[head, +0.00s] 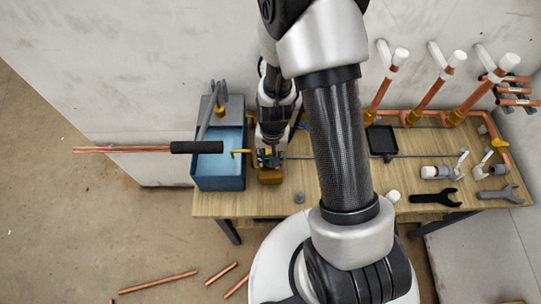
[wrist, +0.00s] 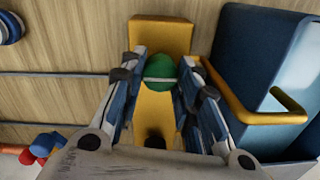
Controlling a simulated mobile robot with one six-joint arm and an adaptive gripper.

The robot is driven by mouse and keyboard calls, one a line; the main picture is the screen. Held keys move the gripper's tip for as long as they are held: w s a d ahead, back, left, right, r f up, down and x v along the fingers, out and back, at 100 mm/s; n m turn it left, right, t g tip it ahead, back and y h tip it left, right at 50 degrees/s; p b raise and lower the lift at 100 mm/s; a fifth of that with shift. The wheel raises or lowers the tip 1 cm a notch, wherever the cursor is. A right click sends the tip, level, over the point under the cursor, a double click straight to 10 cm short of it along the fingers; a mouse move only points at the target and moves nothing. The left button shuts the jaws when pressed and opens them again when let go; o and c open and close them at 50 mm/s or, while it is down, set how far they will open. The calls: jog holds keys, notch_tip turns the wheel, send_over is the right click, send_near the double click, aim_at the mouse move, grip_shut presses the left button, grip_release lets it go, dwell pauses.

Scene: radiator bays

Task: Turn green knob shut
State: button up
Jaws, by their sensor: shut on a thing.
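The green knob (wrist: 160,68) shows in the wrist view as a rounded green cap with a pale line across it. It sits over a yellow-orange block (wrist: 160,35), which also shows in the head view (head: 270,177) on the bench. My gripper (wrist: 163,82) has one finger on each side of the knob and is shut on it. In the head view my gripper (head: 267,157) points down at the block, and the knob is too small and covered to make out. A yellow spout pipe (wrist: 250,118) bends from the block over the blue basin (wrist: 228,60).
The blue basin (head: 218,183) stands just left of my gripper, with a black-sleeved copper pipe (head: 197,147) across it. A black tray (head: 382,140), wrenches (head: 436,198) and upright copper pipes (head: 430,95) lie to the right. Loose copper pipes (head: 158,282) lie on the floor.

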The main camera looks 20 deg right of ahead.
jog(key=o, duration=1.1)
jog(key=r, duration=1.2)
jog(key=shift+s+d, duration=0.15)
jog(key=shift+d, duration=0.05)
